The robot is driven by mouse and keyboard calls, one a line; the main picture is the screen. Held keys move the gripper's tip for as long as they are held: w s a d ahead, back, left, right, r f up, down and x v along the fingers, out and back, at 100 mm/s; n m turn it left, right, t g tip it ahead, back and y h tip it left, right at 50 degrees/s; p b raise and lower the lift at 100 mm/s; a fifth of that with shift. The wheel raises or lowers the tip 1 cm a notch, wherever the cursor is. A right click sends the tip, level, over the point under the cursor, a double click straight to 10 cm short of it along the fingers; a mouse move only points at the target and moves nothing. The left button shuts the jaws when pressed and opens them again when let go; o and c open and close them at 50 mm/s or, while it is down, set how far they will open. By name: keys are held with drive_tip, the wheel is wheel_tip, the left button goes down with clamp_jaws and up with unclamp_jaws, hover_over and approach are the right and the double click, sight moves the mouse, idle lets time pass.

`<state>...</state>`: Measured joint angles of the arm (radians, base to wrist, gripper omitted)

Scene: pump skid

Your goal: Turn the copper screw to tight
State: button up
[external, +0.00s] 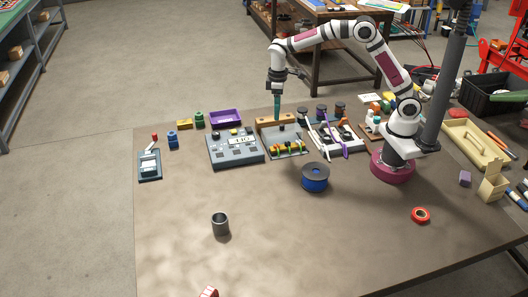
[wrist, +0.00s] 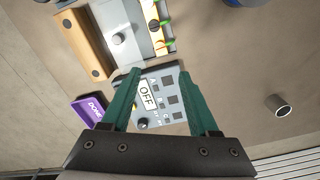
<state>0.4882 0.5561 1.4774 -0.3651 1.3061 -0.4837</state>
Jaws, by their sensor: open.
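I cannot pick out a copper screw in either view. My gripper (external: 277,112) points down above the row of devices at the back of the table, near the wooden block (external: 274,120) and the grey terminal board (external: 286,150). In the wrist view its two green fingers (wrist: 158,72) are apart, with nothing held between them. Past them lies the grey control panel (wrist: 165,96) with an OFF display and lettered dark buttons. The terminal board (wrist: 128,48) shows a small dark round head (wrist: 118,38); I cannot tell whether it is a screw.
The control panel also shows in the external view (external: 234,149). A purple tray (external: 226,117) stands behind it. A blue spool (external: 315,178), a grey cup (external: 220,224) and a red tape roll (external: 420,215) stand in front. The front left of the table is mostly clear.

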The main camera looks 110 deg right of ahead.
drive_tip(key=s+a+r, duration=0.3)
drive_tip(key=s+a, duration=0.4)
drive_tip(key=a, duration=0.2)
drive_tip(key=s+a+r+y, duration=0.1)
drive_tip(key=s+a+r, duration=0.3)
drive_tip(key=s+a, duration=0.4)
drive_tip(key=shift+s+a+r+m, duration=0.2)
drive_tip(key=shift+a+m, duration=0.2)
drive_tip(key=shift+a, duration=0.6)
